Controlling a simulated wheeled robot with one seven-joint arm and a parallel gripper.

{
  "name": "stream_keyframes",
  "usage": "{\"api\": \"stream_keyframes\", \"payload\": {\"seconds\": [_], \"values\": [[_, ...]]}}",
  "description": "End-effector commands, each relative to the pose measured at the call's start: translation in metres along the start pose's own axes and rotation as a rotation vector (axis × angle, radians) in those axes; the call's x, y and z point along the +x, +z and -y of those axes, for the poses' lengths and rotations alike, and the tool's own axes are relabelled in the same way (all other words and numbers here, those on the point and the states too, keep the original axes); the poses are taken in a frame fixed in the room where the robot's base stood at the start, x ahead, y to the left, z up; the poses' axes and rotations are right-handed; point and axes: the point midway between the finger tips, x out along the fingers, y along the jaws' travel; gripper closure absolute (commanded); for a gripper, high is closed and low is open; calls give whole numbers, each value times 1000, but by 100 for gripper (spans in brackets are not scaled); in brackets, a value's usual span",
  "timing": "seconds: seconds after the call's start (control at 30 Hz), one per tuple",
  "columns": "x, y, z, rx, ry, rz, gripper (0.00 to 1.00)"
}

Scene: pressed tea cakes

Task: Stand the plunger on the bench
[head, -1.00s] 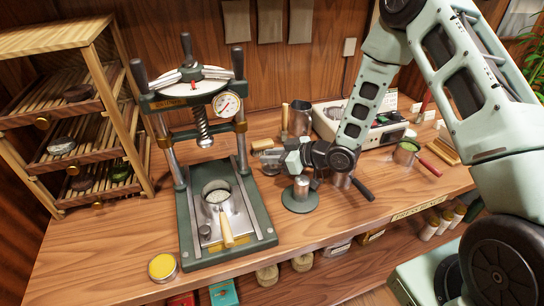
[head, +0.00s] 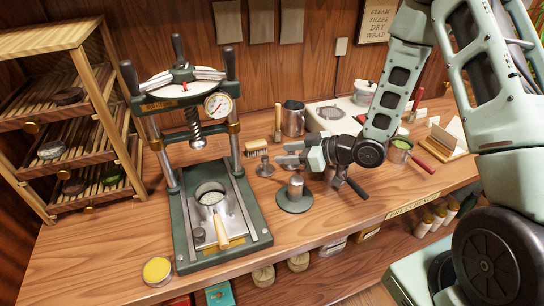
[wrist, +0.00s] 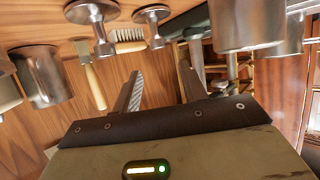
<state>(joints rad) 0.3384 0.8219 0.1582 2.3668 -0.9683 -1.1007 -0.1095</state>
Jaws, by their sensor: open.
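Two small metal spool-shaped pieces, one (wrist: 92,14) and another (wrist: 150,14), stand at the top of the wrist view; either may be the plunger, I cannot tell which. In the head view one such piece (head: 264,168) stands on the wooden bench (head: 330,235), left of my gripper (head: 281,153). A metal cylinder (head: 296,188) stands on a round green base (head: 294,203) just below my gripper in the picture. My gripper is open and level above the bench, pointing left. Its fingers also show in the wrist view (wrist: 160,72), with nothing held between them.
A brush (head: 256,147) and a metal cup (head: 293,118) are behind my gripper. A yellow tin (head: 157,270) sits front left. The front bench middle is clear.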

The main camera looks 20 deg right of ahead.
Motion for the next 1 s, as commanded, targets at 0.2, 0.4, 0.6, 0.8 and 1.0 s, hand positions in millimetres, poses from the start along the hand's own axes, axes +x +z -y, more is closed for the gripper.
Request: {"api": "stream_keyframes", "payload": {"seconds": [0.2, 0.4, 0.6, 0.8, 1.0], "values": [[-34, 0, -1, 0, 2, -1, 57], [-41, -4, 2, -11, 4, 29, 57], [-22, -23, 25, -65, 49, 268, 57], [-30, -47, 86, -52, 116, 586, 57], [-80, -62, 180, 28, 116, 867, 57]]}}
